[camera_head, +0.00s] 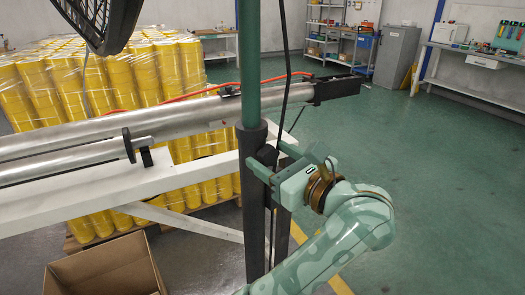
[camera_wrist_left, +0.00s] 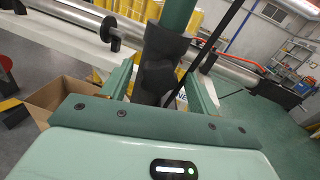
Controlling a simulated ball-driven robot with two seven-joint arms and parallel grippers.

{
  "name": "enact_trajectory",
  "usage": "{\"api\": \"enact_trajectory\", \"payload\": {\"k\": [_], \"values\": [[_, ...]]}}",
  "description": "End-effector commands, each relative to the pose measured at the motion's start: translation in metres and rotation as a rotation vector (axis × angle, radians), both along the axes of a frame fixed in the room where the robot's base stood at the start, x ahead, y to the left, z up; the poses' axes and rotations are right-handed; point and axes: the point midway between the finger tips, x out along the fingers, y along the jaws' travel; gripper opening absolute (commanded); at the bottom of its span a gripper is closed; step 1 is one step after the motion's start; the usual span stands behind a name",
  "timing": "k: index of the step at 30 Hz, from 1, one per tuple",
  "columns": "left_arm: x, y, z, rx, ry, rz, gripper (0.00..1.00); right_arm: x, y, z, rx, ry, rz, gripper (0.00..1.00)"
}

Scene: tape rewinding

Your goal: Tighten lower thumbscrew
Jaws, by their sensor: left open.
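A green post (camera_head: 250,60) runs down into a dark sleeve (camera_head: 254,215) in the middle of the head view. A dark thumbscrew (camera_head: 267,154) appears to stick out from the sleeve's upper part, partly hidden by my gripper. My left gripper (camera_head: 270,160) is open, with its two green fingers reaching toward the sleeve on either side of the thumbscrew. In the left wrist view the dark knob shape (camera_wrist_left: 158,78) stands between the spread fingers (camera_wrist_left: 160,82), with gaps at both sides. Contact is not visible. My right gripper is out of view.
Metal rollers (camera_head: 180,112) and a white beam (camera_head: 90,196) cross behind the post. A dark strut (camera_head: 283,60) stands close beside it. An open cardboard box (camera_head: 105,268) lies at lower left, before stacked yellow rolls (camera_head: 150,75). The green floor at right is clear.

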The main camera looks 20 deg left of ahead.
Motion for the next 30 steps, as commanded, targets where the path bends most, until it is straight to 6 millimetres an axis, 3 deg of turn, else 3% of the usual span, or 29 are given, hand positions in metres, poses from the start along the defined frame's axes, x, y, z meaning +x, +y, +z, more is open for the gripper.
{"api": "enact_trajectory", "payload": {"k": [7, 8, 12, 17, 22, 30], "values": [[0.0, 0.0, 0.0, 0.0, 0.0, 0.0, 0.6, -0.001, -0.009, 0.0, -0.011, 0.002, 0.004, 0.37], [0.0, 0.0, 0.0, 0.0, 0.0, 0.0, 0.54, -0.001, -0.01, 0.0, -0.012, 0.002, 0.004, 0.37], [0.0, 0.0, 0.0, 0.0, 0.0, 0.0, 0.15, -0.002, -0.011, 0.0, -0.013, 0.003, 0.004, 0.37], [-0.001, 0.0, 0.002, 0.01, 0.025, 0.0, 0.15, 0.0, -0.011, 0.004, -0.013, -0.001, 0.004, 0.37], [-0.001, -0.001, 0.006, 0.089, 0.187, 0.0, 0.15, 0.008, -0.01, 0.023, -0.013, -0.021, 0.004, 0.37], [0.001, -0.001, 0.001, 0.111, 0.224, -0.001, 0.15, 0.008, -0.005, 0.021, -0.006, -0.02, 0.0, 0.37]]}}
